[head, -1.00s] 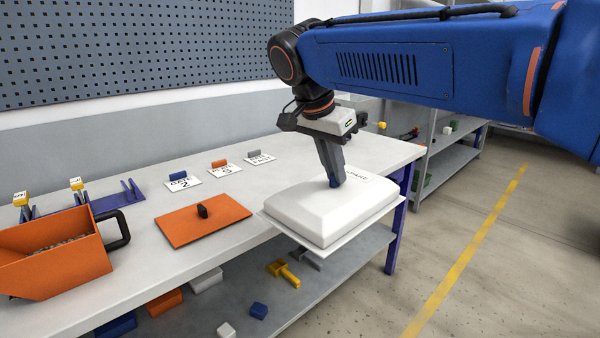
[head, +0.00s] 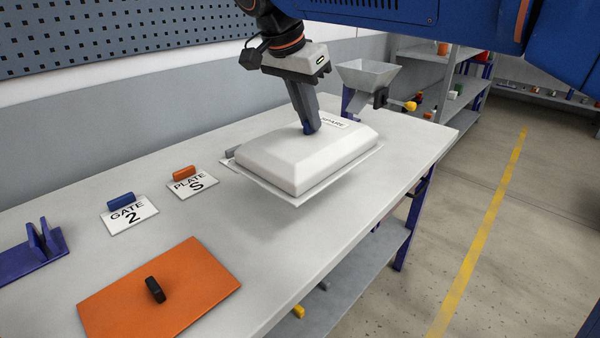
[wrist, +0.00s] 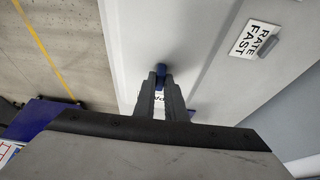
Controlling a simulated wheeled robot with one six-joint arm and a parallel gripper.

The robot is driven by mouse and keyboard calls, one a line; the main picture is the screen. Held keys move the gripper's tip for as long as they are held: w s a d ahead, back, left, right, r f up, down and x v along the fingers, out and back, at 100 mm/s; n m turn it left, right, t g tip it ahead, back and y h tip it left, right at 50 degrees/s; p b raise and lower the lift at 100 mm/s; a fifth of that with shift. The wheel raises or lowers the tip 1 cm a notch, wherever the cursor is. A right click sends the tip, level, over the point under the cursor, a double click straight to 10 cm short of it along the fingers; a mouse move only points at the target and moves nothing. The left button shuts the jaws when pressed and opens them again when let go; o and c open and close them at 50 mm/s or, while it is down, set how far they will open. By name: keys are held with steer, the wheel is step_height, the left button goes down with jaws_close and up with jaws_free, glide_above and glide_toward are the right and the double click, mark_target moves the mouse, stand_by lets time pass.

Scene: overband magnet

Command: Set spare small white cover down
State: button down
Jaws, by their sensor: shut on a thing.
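The spare small white cover (head: 325,165) is a shallow white box shape with a thin flat flange and a label reading SPARE. In the head view it is over the right part of the bench top (head: 240,240), with shadow beneath it; it looks slightly raised, but contact is hard to judge. My gripper (head: 309,129) is above it, shut on the small blue knob on its top. The wrist view also shows my gripper (wrist: 160,82) closed on the blue knob (wrist: 160,69). The cover's underside is hidden.
The RATE FAST card (wrist: 255,40) lies close beside the cover. GATE 2 (head: 129,214) and PLATE S (head: 193,185) cards lie left. An orange plate (head: 195,285) with a black handle lies in front. A grey hopper (head: 368,74) stands behind. Bare bench surrounds the cover's front and right.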

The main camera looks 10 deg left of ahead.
mark_target(307, 134)
steer(key=f, duration=0.5)
steer(key=shift+w+a, duration=0.2)
steer(key=shift+w, duration=0.2)
steer(key=shift+f, duration=2.45)
steer(key=shift+f, duration=0.15)
steer(key=c, duration=1.8)
jaws_free()
steer(key=v, duration=1.2)
steer(key=shift+a, duration=0.1)
